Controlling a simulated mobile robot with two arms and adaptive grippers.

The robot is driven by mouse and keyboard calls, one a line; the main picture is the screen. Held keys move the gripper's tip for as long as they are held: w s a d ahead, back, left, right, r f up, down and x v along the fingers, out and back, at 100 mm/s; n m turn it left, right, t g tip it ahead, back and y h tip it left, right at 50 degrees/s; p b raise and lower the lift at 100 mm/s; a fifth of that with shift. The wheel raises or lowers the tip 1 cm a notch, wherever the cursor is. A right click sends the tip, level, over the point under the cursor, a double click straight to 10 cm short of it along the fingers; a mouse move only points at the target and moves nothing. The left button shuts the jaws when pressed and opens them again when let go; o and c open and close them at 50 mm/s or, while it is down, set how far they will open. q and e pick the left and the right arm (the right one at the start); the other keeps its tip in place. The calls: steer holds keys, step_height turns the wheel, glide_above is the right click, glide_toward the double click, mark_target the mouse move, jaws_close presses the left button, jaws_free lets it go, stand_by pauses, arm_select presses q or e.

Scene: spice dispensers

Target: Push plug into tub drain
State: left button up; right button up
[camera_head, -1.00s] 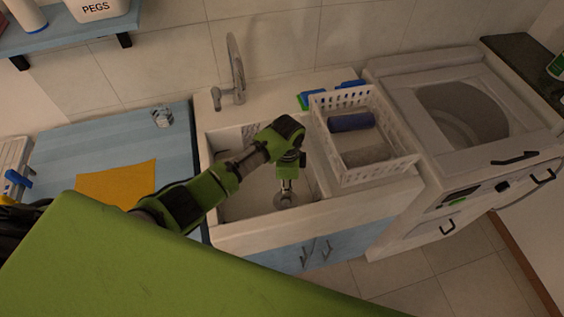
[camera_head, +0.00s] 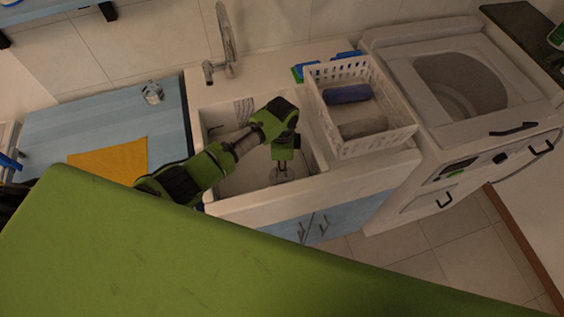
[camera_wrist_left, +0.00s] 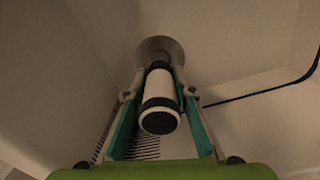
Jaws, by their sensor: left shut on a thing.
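My left gripper (camera_head: 283,166) reaches down into the white tub (camera_head: 262,203) of the sink. In the left wrist view its teal-padded fingers (camera_wrist_left: 160,80) are shut on the plug (camera_wrist_left: 160,100), a white cylinder with black bands. The plug points at the round metal drain (camera_wrist_left: 160,46) in the tub floor. Its far end overlaps the drain in this view, and I cannot tell whether it is seated or just above it. In the head view the gripper largely hides the plug and drain. My right gripper is not in view.
A faucet (camera_head: 225,40) stands behind the tub. A white basket (camera_head: 400,140) with rolled cloths sits at the tub's right, next to a washing machine (camera_head: 445,45). A blue counter (camera_head: 60,125) with an orange cloth (camera_head: 112,160) is at left. A dark cord (camera_wrist_left: 265,90) crosses the tub.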

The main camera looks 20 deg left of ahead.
arm_select(q)
steer(key=shift+f+b, duration=0.55)
steer(key=shift+f, duration=0.6)
steer(key=shift+r+p, duration=0.1)
steer(key=shift+p, duration=0.65)
stand_by(0.7)
steer(key=shift+f+b, duration=1.05)
steer(key=shift+f, duration=0.5)
steer(key=o, duration=1.2)
steer(key=shift+r, duration=0.15)
